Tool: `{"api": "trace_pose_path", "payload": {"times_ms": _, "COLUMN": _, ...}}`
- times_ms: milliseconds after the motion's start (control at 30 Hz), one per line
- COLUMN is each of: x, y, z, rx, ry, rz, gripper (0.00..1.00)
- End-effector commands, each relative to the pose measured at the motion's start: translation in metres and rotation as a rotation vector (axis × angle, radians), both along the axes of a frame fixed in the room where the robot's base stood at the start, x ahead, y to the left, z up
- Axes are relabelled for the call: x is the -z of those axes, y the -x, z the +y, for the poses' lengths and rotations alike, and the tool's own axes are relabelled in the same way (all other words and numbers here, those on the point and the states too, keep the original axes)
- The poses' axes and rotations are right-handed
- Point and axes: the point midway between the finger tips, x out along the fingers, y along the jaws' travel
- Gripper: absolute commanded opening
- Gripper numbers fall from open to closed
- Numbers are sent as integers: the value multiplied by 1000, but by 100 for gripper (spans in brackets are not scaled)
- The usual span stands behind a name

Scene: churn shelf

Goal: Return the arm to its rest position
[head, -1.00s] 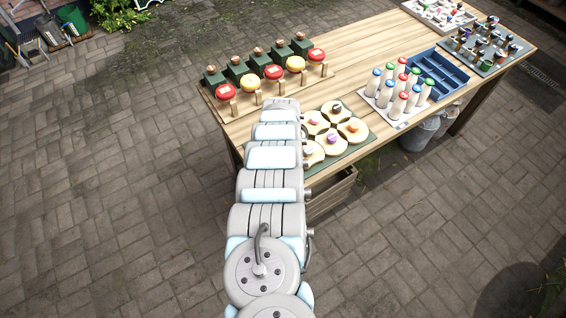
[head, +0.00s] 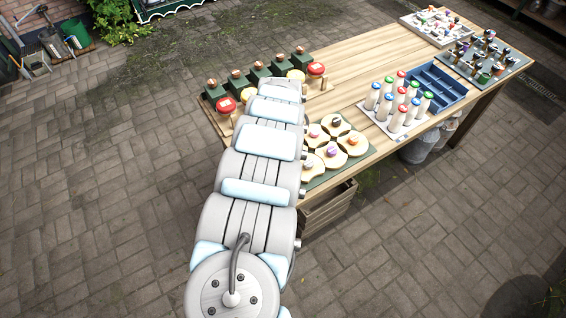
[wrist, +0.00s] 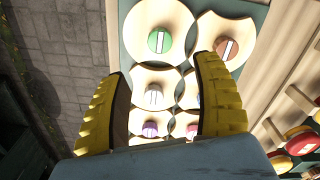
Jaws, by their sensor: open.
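My gripper (wrist: 163,105) shows in the wrist view as two yellow ribbed fingers, spread apart with nothing between them. It is above the cream discs with coloured knobs on a green mat. A disc with a green knob (wrist: 159,40) and one with a brown knob (wrist: 226,47) lie beyond the fingertips. Discs with paler and purple knobs show between the fingers. In the head view my arm extends over the near left part of the wooden table (head: 345,88), and my gripper is hidden behind the arm there.
Green blocks with red and yellow round pieces (head: 316,68) stand in a row at the table's back left. White bottles with coloured caps (head: 398,118), a blue divided tray (head: 433,82) and a dark board of small pieces (head: 486,58) stand to the right.

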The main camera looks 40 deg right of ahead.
Motion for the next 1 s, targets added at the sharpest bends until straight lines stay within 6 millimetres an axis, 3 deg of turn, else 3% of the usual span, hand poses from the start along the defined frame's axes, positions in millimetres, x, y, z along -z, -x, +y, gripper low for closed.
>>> {"api": "trace_pose_path", "payload": {"times_ms": 200, "x": -9, "y": -1, "z": 0, "rx": 0, "ry": 0, "rz": -2, "gripper": 67}}
{"api": "trace_pose_path", "payload": {"times_ms": 800, "x": -9, "y": 0, "z": -1, "rx": -1, "ry": 4, "rz": -2, "gripper": 67}}
{"api": "trace_pose_path", "payload": {"times_ms": 1000, "x": 0, "y": -15, "z": -31, "rx": -41, "ry": 123, "rz": -37, "gripper": 67}}
